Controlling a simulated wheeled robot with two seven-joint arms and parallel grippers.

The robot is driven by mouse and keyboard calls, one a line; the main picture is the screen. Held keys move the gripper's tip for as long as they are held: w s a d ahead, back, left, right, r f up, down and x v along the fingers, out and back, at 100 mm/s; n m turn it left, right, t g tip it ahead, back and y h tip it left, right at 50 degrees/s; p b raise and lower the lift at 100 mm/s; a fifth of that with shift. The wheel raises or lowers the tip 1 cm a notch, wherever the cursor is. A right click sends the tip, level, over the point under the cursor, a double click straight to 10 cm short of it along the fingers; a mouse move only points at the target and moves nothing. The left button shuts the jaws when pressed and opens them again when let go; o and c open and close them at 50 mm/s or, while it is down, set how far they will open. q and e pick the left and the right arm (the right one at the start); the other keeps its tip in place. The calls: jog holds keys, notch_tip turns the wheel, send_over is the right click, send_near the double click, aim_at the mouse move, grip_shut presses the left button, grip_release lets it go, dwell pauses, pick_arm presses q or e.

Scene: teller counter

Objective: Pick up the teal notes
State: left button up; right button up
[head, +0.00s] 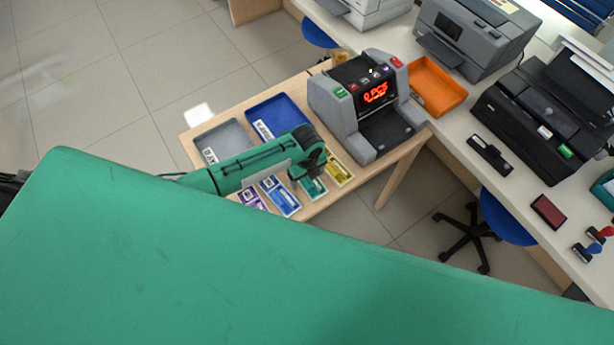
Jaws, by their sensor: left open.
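The teal notes (316,189) lie near the front edge of the wooden table, between the blue notes (281,198) and the yellow notes (340,171). My left gripper (305,178) is open, with its fingers pointing down over the teal notes. It hides part of them, and I cannot tell whether the fingers touch them. My right gripper is not in view.
Purple notes (250,199) lie left of the blue notes. A grey tray (222,128) and a blue tray (270,107) stand behind. A note counter (345,107) with a red display stands to the right. An orange tray (437,86) is on the counter.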

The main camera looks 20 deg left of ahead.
pick_arm(q)
jog(key=c, duration=1.1)
